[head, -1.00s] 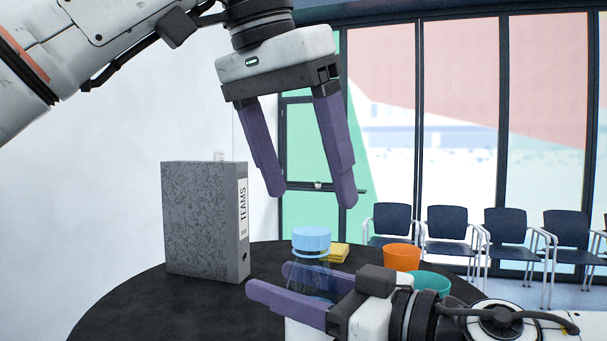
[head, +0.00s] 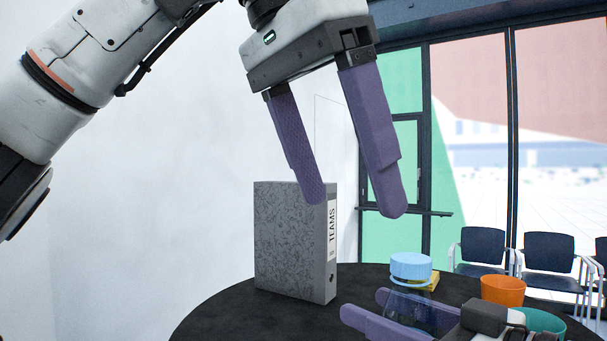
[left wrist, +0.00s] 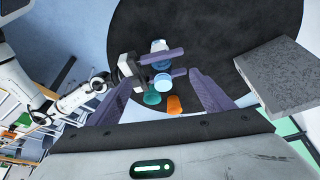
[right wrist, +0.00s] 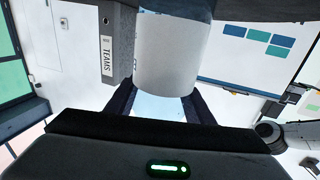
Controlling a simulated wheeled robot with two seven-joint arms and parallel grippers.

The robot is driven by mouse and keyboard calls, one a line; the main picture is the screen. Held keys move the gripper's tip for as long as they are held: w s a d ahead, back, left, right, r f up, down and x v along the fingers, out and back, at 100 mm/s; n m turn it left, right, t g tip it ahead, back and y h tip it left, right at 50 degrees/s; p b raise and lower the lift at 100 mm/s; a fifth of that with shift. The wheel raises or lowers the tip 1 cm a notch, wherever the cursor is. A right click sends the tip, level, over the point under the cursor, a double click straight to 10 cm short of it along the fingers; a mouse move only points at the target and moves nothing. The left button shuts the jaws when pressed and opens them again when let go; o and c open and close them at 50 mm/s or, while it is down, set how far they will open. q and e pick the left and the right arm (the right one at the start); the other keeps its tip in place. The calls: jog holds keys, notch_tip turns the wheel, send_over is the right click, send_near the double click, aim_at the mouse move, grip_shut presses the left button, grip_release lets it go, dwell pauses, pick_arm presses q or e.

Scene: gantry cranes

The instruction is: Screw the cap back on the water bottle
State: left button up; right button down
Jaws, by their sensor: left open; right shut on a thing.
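The water bottle (head: 405,306) is clear blue and stands upright at the table's front, partly hidden by my right gripper (head: 362,305). My right gripper is shut around the bottle; its white lower part (right wrist: 167,55) fills the right wrist view. The light blue cap (head: 410,267) sits at the top of the bottle; I cannot tell whether it is threaded on. The cap also shows in the left wrist view (left wrist: 163,81). My left gripper (head: 352,206) is open and empty, above and left of the cap, fingers pointing down.
A grey TEAMS binder (head: 290,240) stands on the dark round table (head: 235,318) left of the bottle. A yellow item (head: 433,281) lies behind the cap. An orange cup (head: 503,291) and a teal cup (head: 543,320) stand to the right. Chairs (head: 485,248) line the windows.

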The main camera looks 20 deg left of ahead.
aim_at(433, 332)
pick_arm(q)
jog(key=s+a, duration=0.2)
jog(key=s, duration=0.1)
jog(key=shift+s+a, duration=0.1)
jog(key=shift+a, duration=0.2)
pick_arm(e)
jog(key=c, duration=0.8)
grip_release()
jog(key=shift+o, duration=0.2)
jog(key=shift+d, duration=0.1)
jog(key=shift+s+d, duration=0.2)
jog(key=shift+d, duration=0.1)
pick_arm(q)
jog(key=shift+f, duration=0.15)
pick_arm(e)
jog(key=v, duration=0.9)
jog(key=shift+s+d, duration=0.15)
jog(key=shift+s, duration=0.05)
jog(key=shift+f, duration=0.1)
